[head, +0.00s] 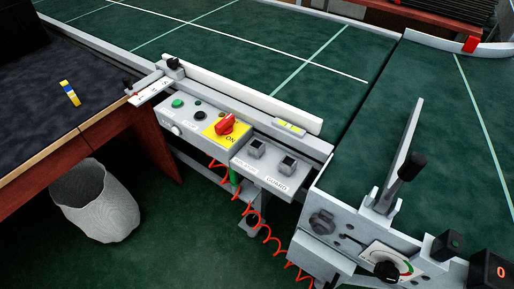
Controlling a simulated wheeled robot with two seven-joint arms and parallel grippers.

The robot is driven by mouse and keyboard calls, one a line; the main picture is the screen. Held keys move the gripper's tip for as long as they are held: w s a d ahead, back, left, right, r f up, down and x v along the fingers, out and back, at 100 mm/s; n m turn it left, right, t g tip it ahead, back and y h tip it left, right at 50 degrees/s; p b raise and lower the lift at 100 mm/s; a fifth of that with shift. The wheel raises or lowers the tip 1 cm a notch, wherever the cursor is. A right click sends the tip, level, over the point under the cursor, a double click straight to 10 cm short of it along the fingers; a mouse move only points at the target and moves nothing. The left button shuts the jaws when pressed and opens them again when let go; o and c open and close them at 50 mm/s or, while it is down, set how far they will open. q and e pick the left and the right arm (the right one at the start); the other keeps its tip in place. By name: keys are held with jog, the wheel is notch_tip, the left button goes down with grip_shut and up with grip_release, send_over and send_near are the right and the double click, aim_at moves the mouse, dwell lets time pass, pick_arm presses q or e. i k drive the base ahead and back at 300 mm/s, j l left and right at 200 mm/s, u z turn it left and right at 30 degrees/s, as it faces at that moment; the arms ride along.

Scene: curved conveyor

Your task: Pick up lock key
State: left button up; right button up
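I cannot tell for certain which thing is the lock key. A small yellow, blue and white item (69,93) lies on the dark top of the table at the left; it is too small to identify. A red rotary switch (226,125) sits on a yellow plate marked "ON" on the grey control box (181,121). Beside it, a second grey box (262,181) marked "GUARD" has two dark square parts on top. Neither of my grippers shows in the head view.
The green conveyor (240,45) has a white guide rail (240,92) along its near edge. A lever with a black knob (411,166) and a dial (388,268) stand at the right. A red coiled cable (266,231) hangs below. A grey bin (95,202) stands under the dark table (50,60).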

aim_at(65, 85)
jog(key=u, duration=1.35)
